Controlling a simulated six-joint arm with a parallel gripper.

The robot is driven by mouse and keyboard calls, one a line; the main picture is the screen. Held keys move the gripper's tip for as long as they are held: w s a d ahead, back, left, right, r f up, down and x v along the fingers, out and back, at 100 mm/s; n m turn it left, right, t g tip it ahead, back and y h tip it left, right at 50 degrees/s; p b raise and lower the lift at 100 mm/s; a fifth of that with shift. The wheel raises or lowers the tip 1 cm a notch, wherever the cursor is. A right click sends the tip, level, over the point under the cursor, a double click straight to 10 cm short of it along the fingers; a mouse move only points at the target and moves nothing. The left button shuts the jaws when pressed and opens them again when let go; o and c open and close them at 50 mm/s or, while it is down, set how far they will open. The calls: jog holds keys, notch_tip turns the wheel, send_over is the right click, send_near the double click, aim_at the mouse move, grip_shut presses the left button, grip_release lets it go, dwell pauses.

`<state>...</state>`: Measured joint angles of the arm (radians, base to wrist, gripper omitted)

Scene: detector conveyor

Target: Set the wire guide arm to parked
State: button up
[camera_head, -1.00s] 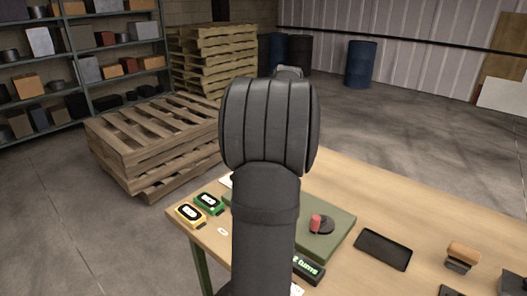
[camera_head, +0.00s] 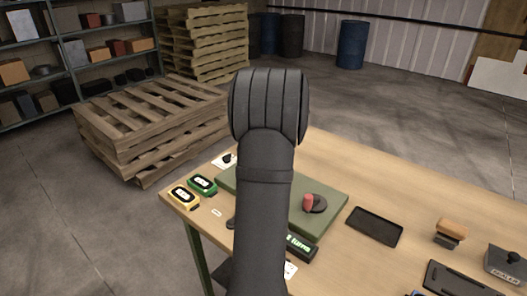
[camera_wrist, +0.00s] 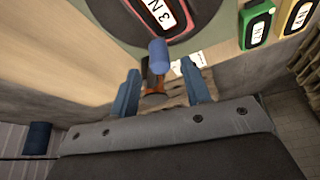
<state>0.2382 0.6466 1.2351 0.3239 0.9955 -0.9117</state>
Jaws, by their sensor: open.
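In the wrist view my gripper (camera_wrist: 160,70) has its two blue fingers apart. A blue round-ended knob (camera_wrist: 158,53) with a dark part below it shows between and just beyond the fingertips. It may be the wire guide arm's handle, but I cannot tell for sure, nor whether the fingers touch it. Beyond it is a dark round part with a white label (camera_wrist: 163,15). In the head view my arm hides the gripper and part of the green base (camera_head: 325,207). A red knob on a black disc (camera_head: 308,203) stands on that base.
A green box (camera_head: 202,184) and a yellow box (camera_head: 183,196) sit at the table's left edge. A black tray (camera_head: 375,226) and a brown-topped block (camera_head: 450,231) lie to the right. A black display box (camera_head: 299,243) stands in front of the base. Wooden pallets (camera_head: 150,125) stand behind.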

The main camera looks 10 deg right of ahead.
jog(key=shift+x, duration=1.6)
grip_shut()
